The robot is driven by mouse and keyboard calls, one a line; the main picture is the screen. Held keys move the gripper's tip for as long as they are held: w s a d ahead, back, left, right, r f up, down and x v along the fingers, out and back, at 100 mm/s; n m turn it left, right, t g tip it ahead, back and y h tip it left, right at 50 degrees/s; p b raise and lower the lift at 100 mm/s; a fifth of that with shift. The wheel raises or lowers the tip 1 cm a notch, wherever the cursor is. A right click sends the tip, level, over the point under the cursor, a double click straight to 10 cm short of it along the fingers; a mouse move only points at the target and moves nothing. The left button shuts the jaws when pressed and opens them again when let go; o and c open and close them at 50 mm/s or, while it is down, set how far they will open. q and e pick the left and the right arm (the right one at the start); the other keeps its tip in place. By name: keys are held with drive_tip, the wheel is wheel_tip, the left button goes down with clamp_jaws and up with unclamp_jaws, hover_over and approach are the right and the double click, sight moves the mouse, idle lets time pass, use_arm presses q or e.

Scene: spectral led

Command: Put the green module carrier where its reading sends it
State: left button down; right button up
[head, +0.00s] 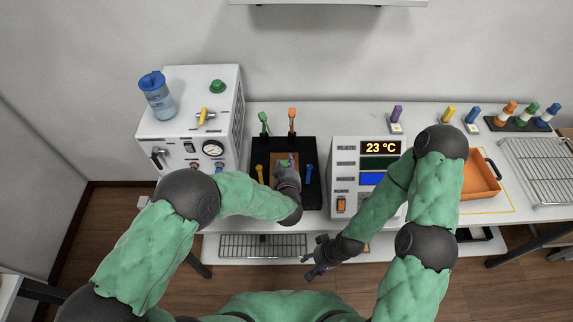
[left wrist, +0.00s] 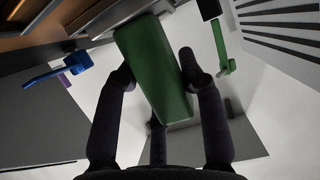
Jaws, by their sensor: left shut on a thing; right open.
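The green module carrier (left wrist: 152,65) is a long green block between the fingers of my left gripper (left wrist: 155,82) in the left wrist view. In the head view my left gripper (head: 287,166) is over the black stand, shut on the carrier, which it mostly hides. The black stand (head: 313,200) has a green lever (head: 263,118) and an orange one (head: 292,113) at the back, a yellow one (head: 259,173) at left and a blue one (head: 308,173) at right. The reader (head: 345,152) shows 23 °C on its display (head: 381,148). My right gripper (head: 316,258) is open and empty before the bench.
A white machine (head: 180,88) with a gauge and blue-lidded bottle (head: 157,98) stands left. An orange tray (head: 481,178) and wire rack (head: 541,170) lie right. My right arm partly covers the reader.

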use_arm(q)
drive_tip(key=shift+r+p, duration=1.2)
drive_tip(key=shift+r, duration=0.4)
drive_tip(key=shift+r, duration=0.3)
drive_tip(key=shift+f, duration=0.15)
